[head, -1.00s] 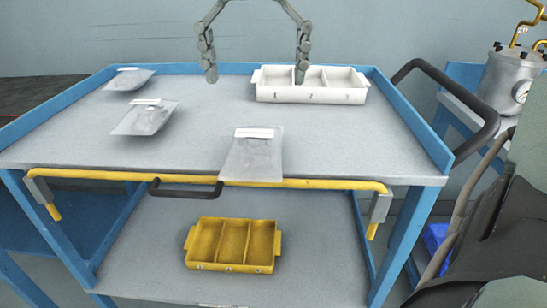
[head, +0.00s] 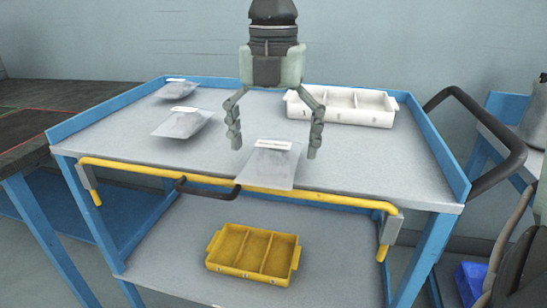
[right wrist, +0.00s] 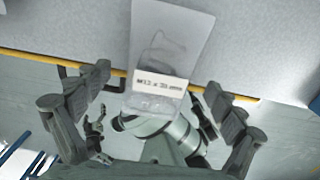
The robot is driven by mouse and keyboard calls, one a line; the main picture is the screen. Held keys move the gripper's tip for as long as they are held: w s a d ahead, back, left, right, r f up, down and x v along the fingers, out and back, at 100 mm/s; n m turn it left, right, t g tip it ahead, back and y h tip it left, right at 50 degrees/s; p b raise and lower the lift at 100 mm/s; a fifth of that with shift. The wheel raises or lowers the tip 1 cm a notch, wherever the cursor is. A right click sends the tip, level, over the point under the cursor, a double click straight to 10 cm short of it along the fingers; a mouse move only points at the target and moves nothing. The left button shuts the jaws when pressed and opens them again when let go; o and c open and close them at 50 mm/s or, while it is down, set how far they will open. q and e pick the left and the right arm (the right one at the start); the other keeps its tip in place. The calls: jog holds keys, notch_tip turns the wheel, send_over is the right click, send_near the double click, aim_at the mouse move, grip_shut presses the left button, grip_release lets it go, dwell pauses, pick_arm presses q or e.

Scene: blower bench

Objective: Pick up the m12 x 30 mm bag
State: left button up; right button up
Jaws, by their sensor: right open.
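A clear grey bag (head: 268,168) with a white label lies at the front edge of the cart's top and overlaps the yellow rail in the head view. In the right wrist view, the bag's label (right wrist: 161,86) starts with M12; the length is blurred, perhaps 30 mm. My right gripper (head: 274,150) is open and empty, pointing down over this bag, one finger to each side. In the right wrist view, its fingers (right wrist: 158,88) flank the labelled end of the bag.
Two more labelled bags, one nearer (head: 183,122) and one farther (head: 176,91), lie at the left. A white three-compartment tray (head: 342,106) stands at the back right. A yellow tray (head: 253,254) is on the lower shelf. The blue cart rim (head: 440,160) and black handle (head: 515,150) bound the right.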

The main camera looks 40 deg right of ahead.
jog(key=shift+f, duration=0.45)
jog(key=c, duration=1.6)
jog(key=shift+r, duration=0.1)
jog(key=shift+c, duration=0.2)
